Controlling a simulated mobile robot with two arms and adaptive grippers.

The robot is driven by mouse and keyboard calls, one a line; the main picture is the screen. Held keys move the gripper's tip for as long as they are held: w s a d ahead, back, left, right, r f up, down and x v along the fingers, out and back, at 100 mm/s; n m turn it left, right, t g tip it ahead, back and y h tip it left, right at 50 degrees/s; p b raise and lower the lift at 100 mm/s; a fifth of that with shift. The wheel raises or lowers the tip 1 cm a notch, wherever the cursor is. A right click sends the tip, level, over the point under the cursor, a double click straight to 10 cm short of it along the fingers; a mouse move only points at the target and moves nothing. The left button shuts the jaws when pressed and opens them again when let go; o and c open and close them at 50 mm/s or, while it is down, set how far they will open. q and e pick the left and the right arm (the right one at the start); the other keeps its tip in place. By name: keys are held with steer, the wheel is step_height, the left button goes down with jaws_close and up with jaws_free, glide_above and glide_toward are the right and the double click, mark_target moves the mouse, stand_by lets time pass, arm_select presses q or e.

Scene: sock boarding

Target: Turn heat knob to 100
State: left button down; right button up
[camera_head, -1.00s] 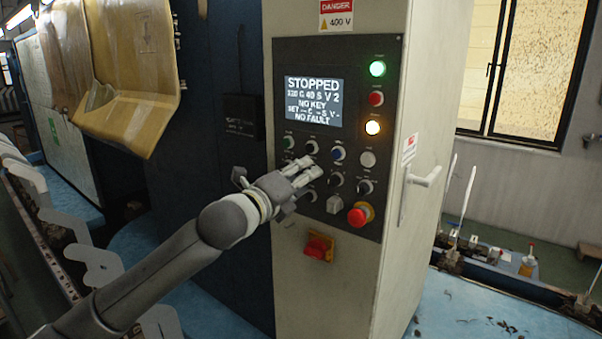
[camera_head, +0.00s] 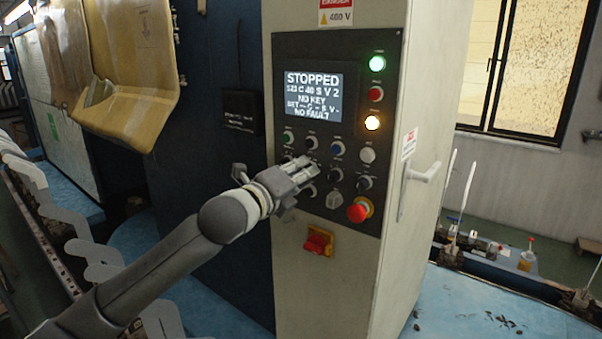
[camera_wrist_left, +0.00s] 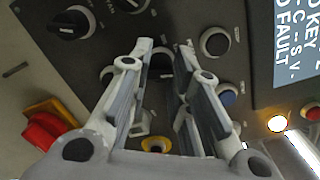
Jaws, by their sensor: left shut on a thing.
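The control panel (camera_head: 285,75) is on the front of a pale cabinet, with a screen (camera_head: 314,99) reading STOPPED and NO FAULT. Several knobs and buttons sit below it. My left gripper (camera_head: 312,167) is at the middle row of knobs, its fingers shut on a dark knob. In the left wrist view the knob (camera_wrist_left: 160,62) shows between the fingertips of the left gripper (camera_wrist_left: 165,45), mostly hidden by them. Its label and pointer cannot be read, so I cannot tell its setting. My right gripper is not in view.
A red emergency button (camera_head: 358,212) and a grey knob (camera_head: 334,200) are close below the gripper. A red switch (camera_head: 318,241) is lower on the cabinet. A door handle (camera_head: 424,172) juts out at right. Lit green (camera_head: 377,63) and amber (camera_head: 372,123) lamps are at the panel's right.

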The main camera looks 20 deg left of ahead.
arm_select(q)
steer(key=n+p, duration=0.1)
steer(key=n, duration=0.6)
steer(key=n+g+p, duration=0.1)
steer(key=n, duration=0.6)
steer(key=shift+a+n+h, duration=0.1)
steer(key=shift+n+h, duration=0.2)
steer(key=shift+n, duration=0.1)
stand_by(0.5)
steer(key=c, duration=1.3)
jaws_free()
steer(key=v, duration=1.2)
steer(key=shift+a+r, duration=0.1)
